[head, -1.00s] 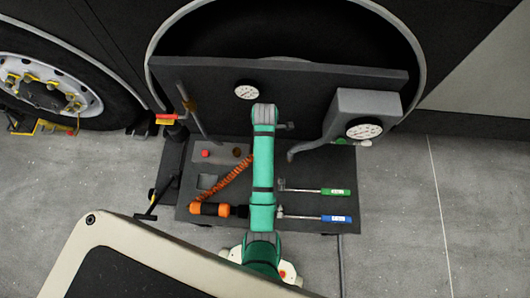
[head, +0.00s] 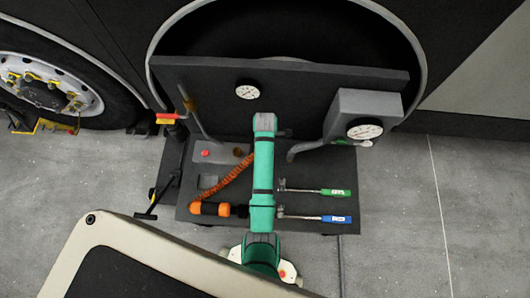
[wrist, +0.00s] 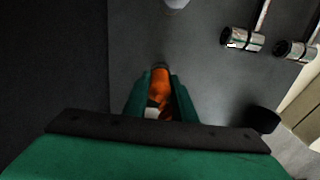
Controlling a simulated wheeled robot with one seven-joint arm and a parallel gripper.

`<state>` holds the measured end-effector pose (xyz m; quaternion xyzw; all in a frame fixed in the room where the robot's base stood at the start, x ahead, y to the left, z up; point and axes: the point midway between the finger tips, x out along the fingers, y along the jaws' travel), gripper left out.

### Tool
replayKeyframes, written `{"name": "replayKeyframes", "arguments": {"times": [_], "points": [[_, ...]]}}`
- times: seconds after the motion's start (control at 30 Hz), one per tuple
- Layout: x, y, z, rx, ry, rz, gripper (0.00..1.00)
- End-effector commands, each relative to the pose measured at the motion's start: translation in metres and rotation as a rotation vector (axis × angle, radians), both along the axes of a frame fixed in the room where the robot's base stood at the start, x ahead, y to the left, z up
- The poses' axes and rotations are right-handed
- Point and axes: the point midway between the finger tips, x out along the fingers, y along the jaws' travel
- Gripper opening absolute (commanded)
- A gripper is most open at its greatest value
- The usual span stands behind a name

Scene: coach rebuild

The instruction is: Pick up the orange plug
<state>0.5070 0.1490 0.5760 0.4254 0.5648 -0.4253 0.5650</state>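In the wrist view the orange plug (wrist: 160,80) sits between the two green fingers of my gripper (wrist: 159,76). The fingers lie close against both its sides, and my gripper looks shut on it. The lower part of the plug is partly hidden by the fingers and the gripper body. In the head view my green arm covers the gripper and the plug. An orange coiled hose (head: 228,178) runs from the left of the bench up to behind my arm.
A dark bench (head: 330,170) has an upright back panel. Right of my arm lie a green-handled wrench (head: 335,192) and a blue-handled wrench (head: 336,219). An orange and black cylinder (head: 210,209) lies at left. A grey gauge housing (head: 365,105) stands at right.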

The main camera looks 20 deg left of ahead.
Motion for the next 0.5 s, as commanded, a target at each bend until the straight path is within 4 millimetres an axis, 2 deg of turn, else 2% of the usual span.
{"name": "replayKeyframes", "arguments": {"times": [0.33, 0.5], "points": [[0.001, 0.0, 0.003, 0.0, -0.001, 0.0, 0.0], [0.001, 0.0, 0.024, 0.001, -0.003, 0.0, 0.0]]}}
